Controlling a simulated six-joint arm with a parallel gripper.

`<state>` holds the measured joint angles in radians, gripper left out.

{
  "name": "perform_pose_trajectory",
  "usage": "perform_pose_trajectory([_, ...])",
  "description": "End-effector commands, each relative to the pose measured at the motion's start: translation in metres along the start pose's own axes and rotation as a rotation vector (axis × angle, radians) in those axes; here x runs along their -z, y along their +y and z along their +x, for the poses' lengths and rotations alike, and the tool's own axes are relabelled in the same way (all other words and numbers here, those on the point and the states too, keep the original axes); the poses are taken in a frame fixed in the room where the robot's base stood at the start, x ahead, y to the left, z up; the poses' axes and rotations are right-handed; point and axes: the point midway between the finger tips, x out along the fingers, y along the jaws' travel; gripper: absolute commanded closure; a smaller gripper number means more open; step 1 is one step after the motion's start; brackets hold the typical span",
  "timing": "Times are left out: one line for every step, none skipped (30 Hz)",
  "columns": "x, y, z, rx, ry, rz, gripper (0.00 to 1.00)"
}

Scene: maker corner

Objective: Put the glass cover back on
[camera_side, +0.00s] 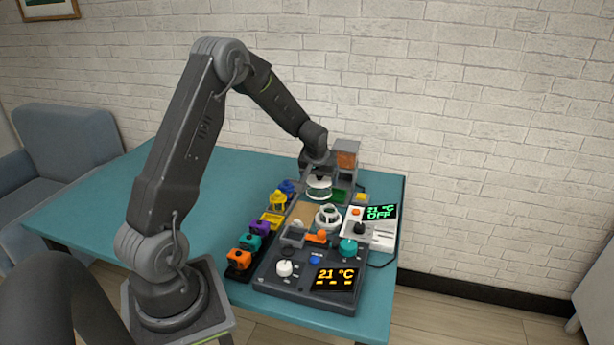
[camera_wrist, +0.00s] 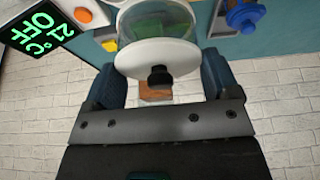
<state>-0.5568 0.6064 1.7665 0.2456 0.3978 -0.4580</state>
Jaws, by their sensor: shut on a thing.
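The glass cover (camera_side: 319,188) is a clear round cover with a white top disc and a black knob. My gripper (camera_side: 316,168) is shut on it, above the far part of the dark machine. In the wrist view the cover (camera_wrist: 158,57) shows its white disc and black knob between the two blue-grey fingers of my gripper (camera_wrist: 160,85). Something green shows through its glass. A white ring-shaped part (camera_side: 327,217) stands on the dark machine (camera_side: 301,280), nearer the side camera than the cover. I cannot tell whether the cover touches anything below it.
A grey tower with an orange-brown window (camera_side: 346,160) stands close behind my gripper. A white unit with a green "21 °C OFF" display (camera_side: 381,212) is at the right. Several coloured parts, including an orange one (camera_side: 239,259), line the left side. The left table (camera_side: 110,205) is clear.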

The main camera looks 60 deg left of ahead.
Motion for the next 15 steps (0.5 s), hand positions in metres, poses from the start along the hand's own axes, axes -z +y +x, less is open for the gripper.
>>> perform_pose_trajectory([-0.007, 0.013, -0.003, -0.011, 0.0, 0.027, 0.42])
perform_pose_trajectory([-0.011, 0.019, -0.004, -0.016, -0.001, 0.04, 0.42])
perform_pose_trajectory([-0.015, 0.025, -0.006, -0.022, 0.0, 0.053, 0.42])
perform_pose_trajectory([-0.017, 0.029, -0.007, -0.026, 0.0, 0.062, 0.42])
perform_pose_trajectory([-0.019, 0.032, -0.008, -0.029, 0.0, 0.069, 0.42])
perform_pose_trajectory([-0.022, 0.035, -0.008, -0.031, 0.0, 0.076, 0.42])
perform_pose_trajectory([-0.023, 0.036, -0.008, -0.033, 0.0, 0.079, 0.42])
perform_pose_trajectory([-0.024, 0.037, -0.007, -0.034, 0.0, 0.081, 0.42])
perform_pose_trajectory([-0.025, 0.038, -0.005, -0.034, 0.0, 0.082, 0.42])
perform_pose_trajectory([-0.026, 0.038, -0.004, -0.034, -0.001, 0.082, 0.42])
perform_pose_trajectory([-0.027, 0.038, -0.002, -0.033, -0.001, 0.082, 0.42])
perform_pose_trajectory([-0.028, 0.037, 0.001, -0.033, -0.002, 0.082, 0.42])
perform_pose_trajectory([-0.029, 0.037, 0.003, -0.033, -0.002, 0.082, 0.42])
perform_pose_trajectory([-0.03, 0.037, 0.006, -0.033, -0.001, 0.082, 0.42])
perform_pose_trajectory([-0.031, 0.037, 0.009, -0.034, -0.002, 0.082, 0.42])
